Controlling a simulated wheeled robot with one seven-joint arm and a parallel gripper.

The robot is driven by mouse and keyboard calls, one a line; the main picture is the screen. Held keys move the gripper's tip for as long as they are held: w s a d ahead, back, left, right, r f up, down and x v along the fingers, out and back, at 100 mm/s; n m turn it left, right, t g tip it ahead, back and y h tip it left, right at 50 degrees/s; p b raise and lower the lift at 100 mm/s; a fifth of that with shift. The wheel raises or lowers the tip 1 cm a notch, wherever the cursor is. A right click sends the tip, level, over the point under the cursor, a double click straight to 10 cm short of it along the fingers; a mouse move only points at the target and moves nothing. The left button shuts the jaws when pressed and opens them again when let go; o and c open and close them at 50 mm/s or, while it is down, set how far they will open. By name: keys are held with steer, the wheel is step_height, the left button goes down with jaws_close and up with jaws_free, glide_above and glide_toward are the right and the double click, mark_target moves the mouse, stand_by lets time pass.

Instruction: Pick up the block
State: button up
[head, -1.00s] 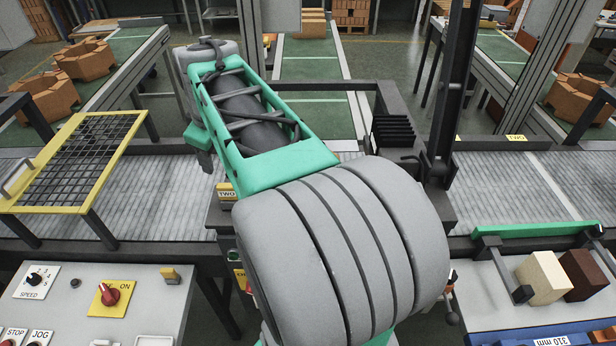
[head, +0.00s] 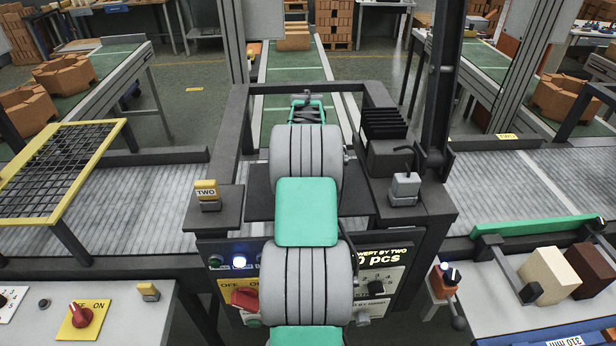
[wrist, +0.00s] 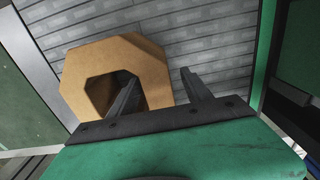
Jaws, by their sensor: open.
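A tan, C-shaped block (wrist: 100,52) with an angular opening lies on a grey slatted surface (wrist: 215,50) in the wrist view. My gripper (wrist: 158,74) is open, with two dark fingers reaching toward the block. In the picture, the left finger overlaps the block's opening and the right finger is just right of the block. The block's right-hand part shows between them. I cannot tell whether the fingers are at its height. In the head view, my arm hides the gripper, and I cannot make out this block there.
A dark machine frame (head: 237,120) surrounds my arm, with a black post (head: 441,80) at right. Orange angular blocks (head: 62,75) lie on side conveyors. A cream block (head: 548,276) and a brown block (head: 590,268) sit at right. A yellow-framed mesh guard (head: 50,170) stands at left.

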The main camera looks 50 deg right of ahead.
step_height(320, 180, down, 4)
steer(key=shift+d+r+p, duration=0.15)
steer(key=shift+r+p, duration=0.05)
steer(key=shift+p, duration=0.1)
jaws_close()
stand_by(0.3)
stand_by(0.8)
steer(key=shift+w+d+r, duration=0.1)
steer(key=shift+d+r, duration=0.05)
steer(key=shift+r, duration=0.1)
